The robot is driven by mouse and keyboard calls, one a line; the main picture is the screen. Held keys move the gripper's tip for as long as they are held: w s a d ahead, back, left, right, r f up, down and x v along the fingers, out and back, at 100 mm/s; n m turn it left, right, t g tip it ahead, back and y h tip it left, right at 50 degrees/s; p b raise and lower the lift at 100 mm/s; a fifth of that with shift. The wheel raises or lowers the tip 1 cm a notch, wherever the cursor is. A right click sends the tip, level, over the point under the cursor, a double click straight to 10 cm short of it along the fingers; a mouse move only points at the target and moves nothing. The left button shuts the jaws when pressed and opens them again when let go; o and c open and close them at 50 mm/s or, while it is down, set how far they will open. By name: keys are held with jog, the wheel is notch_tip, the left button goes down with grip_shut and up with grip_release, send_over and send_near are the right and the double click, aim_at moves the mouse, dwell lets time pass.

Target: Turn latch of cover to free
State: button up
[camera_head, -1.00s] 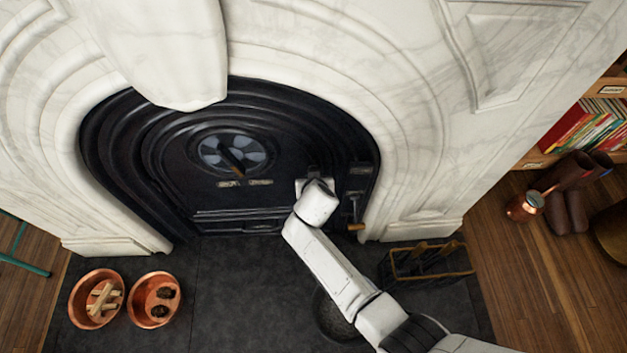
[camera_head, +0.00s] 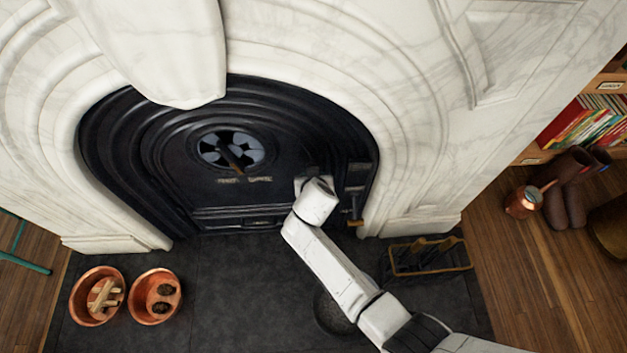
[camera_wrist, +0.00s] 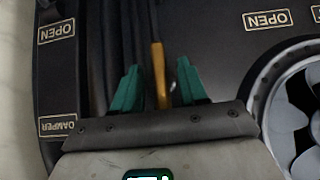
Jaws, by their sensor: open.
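The black cast-iron cover (camera_head: 175,165) stands shut in the arched fireplace opening. In the wrist view, a slim tan handle (camera_wrist: 160,75), which looks like the cover's latch handle, stands roughly upright in the picture. My gripper (camera_wrist: 158,85) is open, with one green finger on each side of the handle. Gaps show on both sides, so the fingers do not appear closed on it. In the head view, my gripper (camera_head: 308,184) is at the cover's right part, and my wrist hides the fingers and handle. A dark fitting shows just above it.
A round vent wheel (camera_head: 231,150) is left of my gripper. Another handled lever (camera_head: 354,212) hangs close on the right, by the label plates. A black rack (camera_head: 430,258) stands on the hearth, and two copper bowls (camera_head: 97,295) (camera_head: 155,296) are at left.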

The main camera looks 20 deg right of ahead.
jog(key=p+v, duration=0.2)
jog(key=v, duration=0.7)
jog(key=shift+s+r, duration=0.15)
jog(key=shift+s, duration=0.05)
jog(key=s+d+r+g+p, duration=0.4)
jog(key=s+d+r+p, duration=0.4)
jog(key=s+d, duration=0.45)
jog(key=s+a+r+n+g+y+p, duration=0.1)
jog(key=s+r, duration=0.3)
jog(key=s, duration=0.4)
jog(key=s+a+r+n+g+y+p, duration=0.1)
jog(key=s+r+n+g+y+p, duration=0.1)
jog(key=s+r, duration=0.3)
jog(key=s+p, duration=0.1)
jog(key=s, duration=0.2)
jog(key=shift+n, duration=0.3)
jog(key=shift+a, duration=0.1)
